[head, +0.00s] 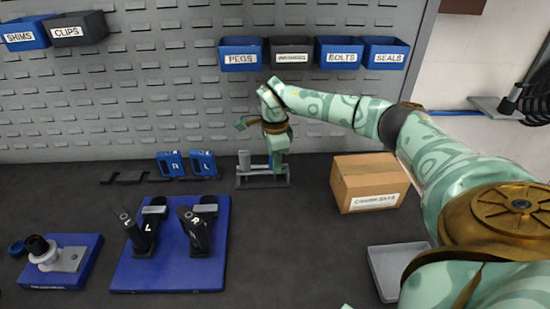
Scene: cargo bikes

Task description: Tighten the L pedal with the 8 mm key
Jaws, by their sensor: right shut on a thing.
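My right gripper (278,160) points down at a small grey rack (263,182) near the back of the bench. It is shut on a slim tool at the rack, mostly hidden by the fingers; no size mark is readable. A grey upright piece (244,160) stands at the rack's left end. A black upright part marked L (138,236) stands on a blue board (170,279), left of a similar part marked R (193,232). Two blue blocks marked R (170,164) and L (204,164) stand behind. Which L part is the pedal is unclear. My left gripper is not in view.
A cardboard box (368,182) stands right of the rack, with a grey tray (383,268) in front of it. A blue fixture with a round knob (62,261) lies at the left. Labelled bins (240,57) hang on the pegboard. The bench's middle front is clear.

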